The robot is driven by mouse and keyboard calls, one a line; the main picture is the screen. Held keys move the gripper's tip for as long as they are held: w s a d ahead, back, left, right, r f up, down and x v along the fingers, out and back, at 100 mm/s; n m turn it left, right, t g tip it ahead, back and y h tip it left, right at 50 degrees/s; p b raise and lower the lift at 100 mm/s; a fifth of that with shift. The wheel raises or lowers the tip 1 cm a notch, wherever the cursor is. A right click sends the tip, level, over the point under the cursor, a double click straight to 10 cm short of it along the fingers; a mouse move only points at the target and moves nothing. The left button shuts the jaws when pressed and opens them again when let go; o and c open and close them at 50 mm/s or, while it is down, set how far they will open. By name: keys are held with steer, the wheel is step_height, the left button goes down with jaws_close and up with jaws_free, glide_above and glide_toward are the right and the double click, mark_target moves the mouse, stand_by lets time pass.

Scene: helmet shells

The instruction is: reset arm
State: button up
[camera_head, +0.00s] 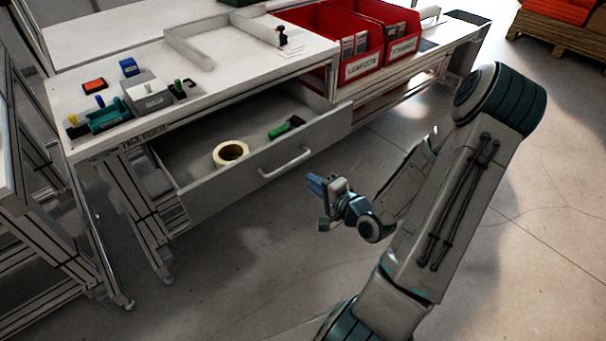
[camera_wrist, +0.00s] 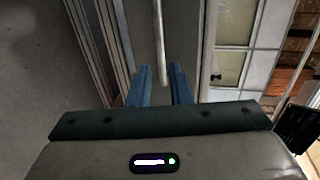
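My arm reaches in from the lower right of the head view, bent at a high elbow. My gripper (camera_head: 315,185) has blue fingers and is in front of the open drawer (camera_head: 222,182), below and right of its handle (camera_head: 286,163). In the wrist view my gripper (camera_wrist: 160,82) shows two fingers apart with nothing between their tips. The handle (camera_wrist: 160,35) appears as a pale bar beyond them, apart from the fingers as far as the views show.
The drawer holds a tape roll (camera_head: 230,153) and a green-handled tool (camera_head: 287,127). A frame stands at left. Floor around my arm is clear.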

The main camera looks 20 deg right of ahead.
steer(key=shift+s+d+r, duration=0.1)
steer(key=shift+s+d, duration=0.05)
steer(key=shift+s, duration=0.4)
